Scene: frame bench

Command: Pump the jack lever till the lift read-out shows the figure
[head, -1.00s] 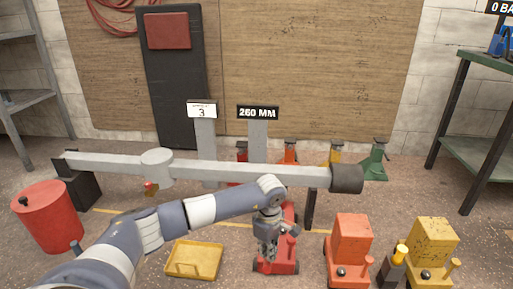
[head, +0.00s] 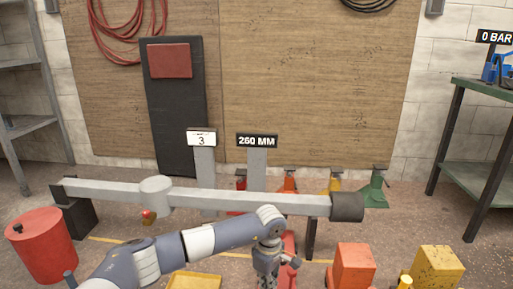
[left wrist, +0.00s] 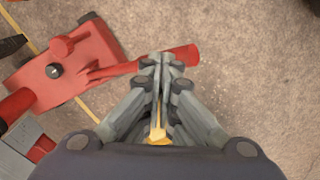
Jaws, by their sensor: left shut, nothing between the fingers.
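The lift read-out (head: 257,141) stands on a grey post and shows 260 MM. My left gripper (head: 267,283) points down at the lower middle of the head view, beside a red jack (head: 290,249) mostly hidden by my arm. In the left wrist view the red jack (left wrist: 50,72) lies at the left, its red lever (left wrist: 185,56) reaching right. My left gripper's fingers (left wrist: 165,62) are closed together, empty, overlapping the lever near its outer end. I cannot tell whether they touch it. My right gripper is not in view.
A long grey beam (head: 240,200) crosses above my left arm. A white sign (head: 201,138) reads 3. A red drum (head: 42,245), a yellow tray (head: 195,281), and orange (head: 354,266) and yellow (head: 437,269) blocks stand around. Coloured stands (head: 374,188) line the back. A green bench (head: 480,90) is right.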

